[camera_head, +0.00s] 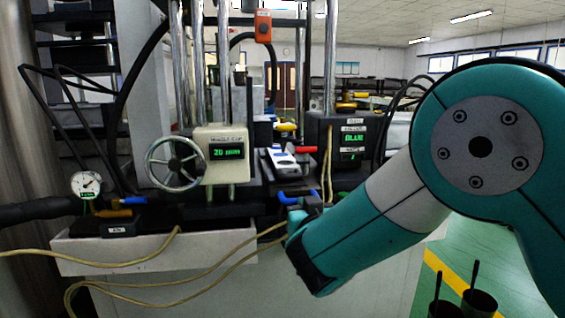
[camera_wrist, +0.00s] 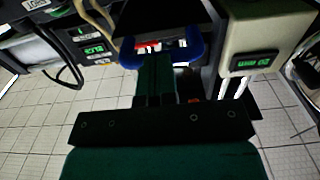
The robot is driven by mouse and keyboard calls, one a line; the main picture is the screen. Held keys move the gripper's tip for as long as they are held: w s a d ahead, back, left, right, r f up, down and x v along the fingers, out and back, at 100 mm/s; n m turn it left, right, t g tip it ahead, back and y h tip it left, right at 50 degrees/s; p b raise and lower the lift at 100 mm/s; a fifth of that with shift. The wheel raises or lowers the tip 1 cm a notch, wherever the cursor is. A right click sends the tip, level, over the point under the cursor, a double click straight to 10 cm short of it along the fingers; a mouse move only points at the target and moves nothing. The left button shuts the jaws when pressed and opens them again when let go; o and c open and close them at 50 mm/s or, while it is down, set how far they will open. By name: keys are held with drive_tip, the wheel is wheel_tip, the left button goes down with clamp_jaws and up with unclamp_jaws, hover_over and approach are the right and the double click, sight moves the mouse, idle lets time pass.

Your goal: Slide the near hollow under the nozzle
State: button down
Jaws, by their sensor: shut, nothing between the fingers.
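A pale mould plate (camera_head: 283,163) with dark and blue marks lies on a dark slide in the middle of the machine. I cannot make out its hollows clearly. A blue handle (camera_head: 290,198) is at the front of the slide; it also shows as a blue U in the wrist view (camera_wrist: 190,50). My gripper (camera_wrist: 155,58) is shut and empty, its green fingers between the two sides of the blue handle. I cannot tell whether they touch it. In the head view my forearm hides most of the gripper. I cannot pick out the nozzle.
A handwheel (camera_head: 174,163) and a white box with a green display (camera_head: 226,153) stand left of the plate. A black box with a green display (camera_head: 350,145) stands on the right. A red lever (camera_head: 305,150) is beside the plate. Pale hoses hang in front.

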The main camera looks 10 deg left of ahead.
drive_tip(key=shift+p+x, duration=0.35)
drive_tip(key=shift+x, duration=0.65)
drive_tip(key=shift+p+x, duration=0.45)
drive_tip(key=shift+x, duration=0.5)
idle(0.3)
drive_tip(key=shift+s+d+f+b, duration=0.2)
drive_tip(key=shift+s+b, duration=0.3)
drive_tip(key=shift+b, duration=0.25)
drive_tip(key=b+v, duration=0.2)
drive_tip(key=v, duration=0.1)
drive_tip(key=b+v, duration=0.3)
drive_tip(key=shift+r, duration=0.2)
